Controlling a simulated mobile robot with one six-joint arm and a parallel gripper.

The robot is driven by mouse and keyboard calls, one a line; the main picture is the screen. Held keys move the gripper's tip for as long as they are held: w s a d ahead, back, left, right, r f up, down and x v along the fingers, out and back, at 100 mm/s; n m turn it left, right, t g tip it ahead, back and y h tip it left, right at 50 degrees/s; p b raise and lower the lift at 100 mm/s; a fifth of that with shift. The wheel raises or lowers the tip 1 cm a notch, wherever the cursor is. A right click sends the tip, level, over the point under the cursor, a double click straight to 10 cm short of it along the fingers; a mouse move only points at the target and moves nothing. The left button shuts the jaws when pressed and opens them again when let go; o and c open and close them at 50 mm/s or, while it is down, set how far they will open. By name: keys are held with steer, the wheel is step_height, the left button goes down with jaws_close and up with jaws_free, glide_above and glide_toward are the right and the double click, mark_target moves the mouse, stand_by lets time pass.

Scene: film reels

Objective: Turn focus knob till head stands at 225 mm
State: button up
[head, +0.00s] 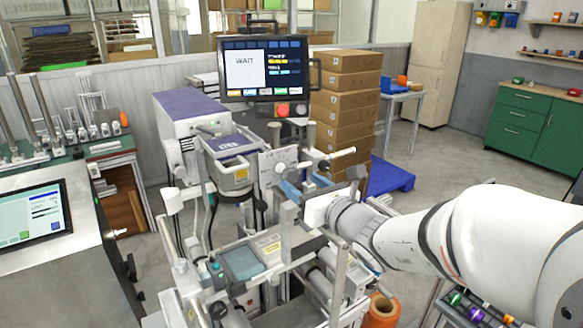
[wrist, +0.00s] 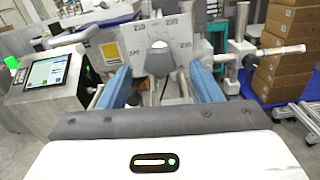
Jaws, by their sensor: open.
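The focus knob (wrist: 158,62) is a grey round knob with a pale mark at its top, on an upright light plate (wrist: 190,28) with printed numbers around it. The numbers are too small to read surely, so I cannot tell the head's setting. My gripper (wrist: 160,74) is open, its two blue fingers to the left and right of the knob. The knob appears between or just beyond the fingertips; contact is not visible. In the head view the plate (head: 267,160) stands on the machine, with the knob (head: 280,168) small and my gripper (head: 293,187) close in front of it.
A monitor (head: 260,68) reading "WAIT" stands above the machine. Stacked cardboard boxes (head: 345,95) are behind it on the right, with a blue pallet (head: 390,177). A metal cabinet with a screen (head: 30,213) is at left. A horizontal white-tipped bar (wrist: 275,50) sticks out right of the plate.

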mark_target(293, 177)
steer(key=p+x, duration=0.1)
steer(key=x, duration=0.5)
steer(key=shift+w+a, duration=0.25)
steer(key=shift+w, duration=0.05)
steer(key=c, duration=1)
steer(key=shift+f+n+b, duration=0.15)
steer(key=shift+n+b, duration=0.15)
steer(key=shift+b, duration=0.25)
